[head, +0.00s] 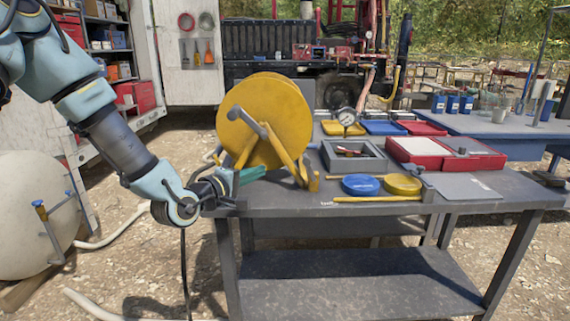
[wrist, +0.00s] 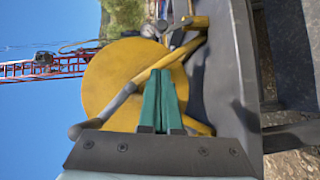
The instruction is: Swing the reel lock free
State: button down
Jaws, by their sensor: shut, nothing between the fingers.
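The yellow reel (head: 258,100) stands upright in a yellow frame at the left end of the grey workbench. A grey crank-like bar (head: 248,122) sits across the reel's face; I cannot tell whether it is the lock. The reel (wrist: 115,75) fills the left middle of the wrist view, with the grey bar (wrist: 115,105) at its lower left, joined in line with a yellow frame bar. My gripper (head: 262,171) has green fingers, shut and empty, beside the reel's lower frame. In the wrist view the gripper (wrist: 158,75) overlaps the frame; contact cannot be told.
On the workbench (head: 345,207) are a grey tray (head: 352,172), a blue disc (head: 361,184), a yellow disc (head: 402,184), a red case (head: 433,153) and a pressure gauge (head: 346,116). A white tank (head: 30,225) stands at the left. The bench's front right is mostly clear.

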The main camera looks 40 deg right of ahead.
jog(key=d+f+p, duration=0.1)
jog(key=d+p, duration=0.2)
jog(key=d, duration=1)
jog(key=shift+w+f+p, duration=0.25)
jog(key=shift+w+p, duration=0.05)
